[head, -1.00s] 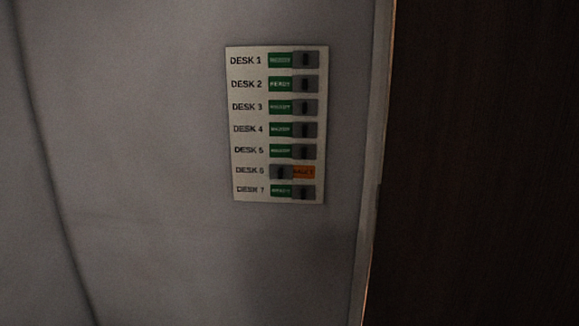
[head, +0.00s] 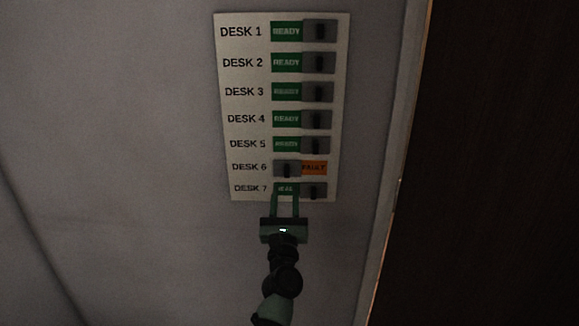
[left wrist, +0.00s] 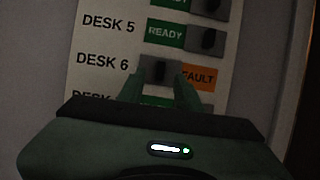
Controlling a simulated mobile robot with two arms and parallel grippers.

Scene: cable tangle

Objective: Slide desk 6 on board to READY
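The white board (head: 228,100) hangs on a grey wall with rows labelled DESK 1 to DESK 7. In the DESK 6 row, the grey slider (head: 287,168) with a dark knob sits on the left, and an orange FAULT label (head: 314,168) shows to its right. My left gripper (head: 285,194) is open, its two fingers pointing up over the DESK 7 row, just below the DESK 6 slider. In the left wrist view the open fingers (left wrist: 160,80) appear on either side of the slider's dark knob (left wrist: 160,72); contact cannot be told. My right gripper is not in view.
The other rows have sliders on the right and green labels on the left; DESK 5's slider (head: 316,145) is just above. My left gripper partly covers the DESK 7 label (head: 287,188). A dark panel (head: 500,150) stands right of the wall's edge. The wall left of the board is clear.

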